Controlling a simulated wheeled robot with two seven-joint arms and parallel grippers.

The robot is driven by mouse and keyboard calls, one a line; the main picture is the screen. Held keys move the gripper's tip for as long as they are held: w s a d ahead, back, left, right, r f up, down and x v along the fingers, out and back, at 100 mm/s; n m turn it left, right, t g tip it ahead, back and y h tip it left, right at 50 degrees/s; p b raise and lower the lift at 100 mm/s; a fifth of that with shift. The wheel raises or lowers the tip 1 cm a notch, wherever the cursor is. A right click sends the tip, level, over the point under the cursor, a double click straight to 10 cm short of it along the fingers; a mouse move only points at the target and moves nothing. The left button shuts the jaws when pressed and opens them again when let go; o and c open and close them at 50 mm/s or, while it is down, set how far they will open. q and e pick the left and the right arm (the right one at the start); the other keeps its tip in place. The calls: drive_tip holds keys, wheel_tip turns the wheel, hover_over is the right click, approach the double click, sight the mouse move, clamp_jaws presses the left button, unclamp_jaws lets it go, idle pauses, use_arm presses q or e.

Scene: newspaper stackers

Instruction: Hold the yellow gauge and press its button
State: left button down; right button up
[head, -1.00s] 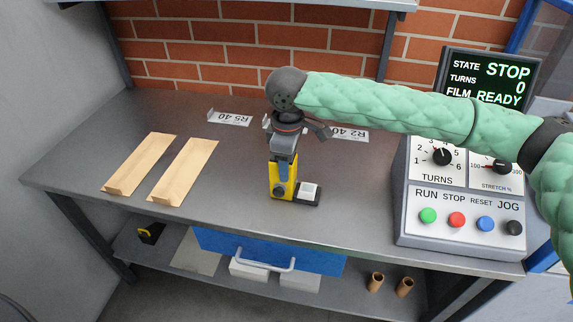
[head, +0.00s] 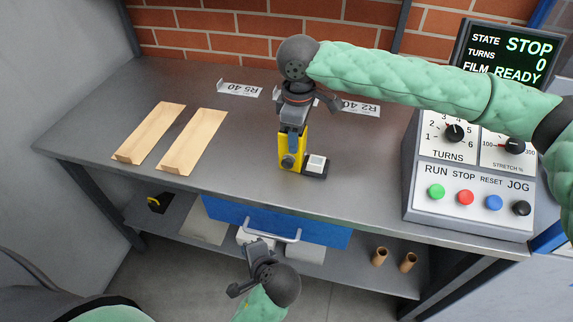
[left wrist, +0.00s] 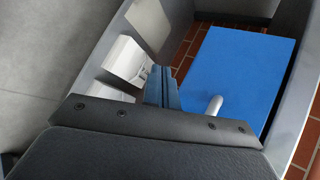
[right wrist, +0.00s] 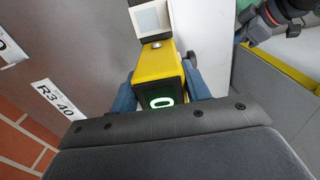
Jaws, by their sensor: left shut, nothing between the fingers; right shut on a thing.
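The yellow gauge (head: 284,150) stands upright on the workbench, with a dark round knob low on its front. My right gripper (head: 293,135) reaches down from above and is shut on its top. In the right wrist view, the gauge (right wrist: 158,64) sits between the blue fingers (right wrist: 160,95), and its green display reads 0. A small round metal part (right wrist: 156,45) shows on its yellow body; I cannot tell whether it is the button. My left gripper (head: 257,249) is shut and empty, in front of the bench below the top's edge. Its fingers (left wrist: 162,87) show closed together.
A white-topped dark block (head: 316,164) is beside the gauge. Two cardboard pieces (head: 191,140) lie at left. The control panel (head: 468,185) stands at right. A blue drawer (head: 325,233) with a handle and a lower shelf (head: 345,270) are near my left gripper.

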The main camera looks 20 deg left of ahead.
sight(288, 163)
use_arm(q)
drive_tip(key=w+d+r+m+t+y, duration=0.1)
drive_tip(key=d+r+m+t+y, duration=0.1)
drive_tip(key=r, duration=0.8)
drive_tip(key=w+d+r+m+t+y, duration=0.1)
drive_tip(key=d+r+m+t+y, duration=0.1)
drive_tip(key=r, duration=0.8)
drive_tip(key=d+m+t, duration=0.1)
drive_tip(key=d+m, duration=0.1)
drive_tip(key=d, duration=0.1)
drive_tip(key=shift+d+m+t, duration=0.2)
drive_tip(key=shift+m+t, duration=0.2)
drive_tip(key=shift+w+d, duration=0.15)
drive_tip(key=shift+w, duration=4.25)
drive_tip(key=shift+w, duration=0.15)
drive_tip(key=shift+w, duration=0.25)
